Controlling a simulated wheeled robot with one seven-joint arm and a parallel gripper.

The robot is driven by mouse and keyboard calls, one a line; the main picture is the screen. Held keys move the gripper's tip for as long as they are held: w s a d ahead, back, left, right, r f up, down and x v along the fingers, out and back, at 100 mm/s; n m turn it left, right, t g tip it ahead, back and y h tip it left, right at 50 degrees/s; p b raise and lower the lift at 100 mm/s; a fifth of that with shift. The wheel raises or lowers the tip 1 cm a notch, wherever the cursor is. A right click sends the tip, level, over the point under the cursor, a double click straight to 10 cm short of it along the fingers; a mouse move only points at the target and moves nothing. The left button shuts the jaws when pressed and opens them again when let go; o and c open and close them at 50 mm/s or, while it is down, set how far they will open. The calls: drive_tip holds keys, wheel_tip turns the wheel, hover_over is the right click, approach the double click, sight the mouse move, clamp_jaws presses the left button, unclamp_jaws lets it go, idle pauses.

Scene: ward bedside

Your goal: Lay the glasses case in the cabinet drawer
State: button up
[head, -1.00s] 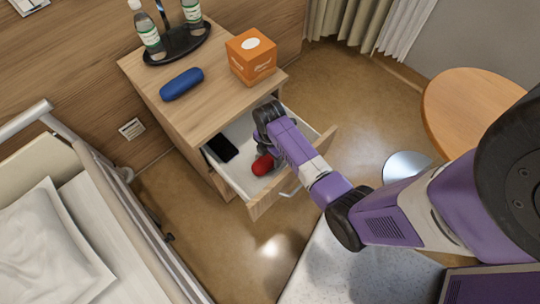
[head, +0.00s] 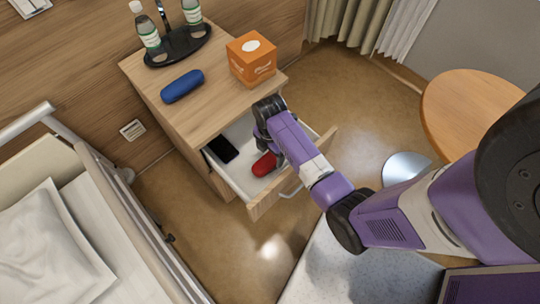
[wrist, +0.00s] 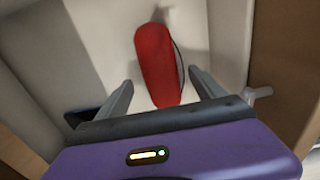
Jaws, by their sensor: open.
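A red, rounded, elongated case (head: 264,164) lies on the floor of the open cabinet drawer (head: 262,207). In the wrist view the red case (wrist: 158,62) shows between and beyond the two fingers. My gripper (wrist: 161,80) is open, with a finger on either side of the case's near part and a gap to each. In the head view my wrist hides most of the gripper. A blue case (head: 182,86) of similar shape lies on the cabinet top (head: 205,108).
A black phone-like object (head: 222,149) lies in the drawer, left of the red case. An orange box (head: 251,60) and a dark tray (head: 180,48) with bottles stand on the cabinet top. The bed rail (head: 130,220) is at left, a round table (head: 470,105) at right.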

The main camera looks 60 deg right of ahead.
sight(270, 158)
wheel_tip(270, 158, up, 9)
drive_tip(key=p, duration=0.1)
drive_tip(key=shift+f, duration=0.15)
idle(0.5)
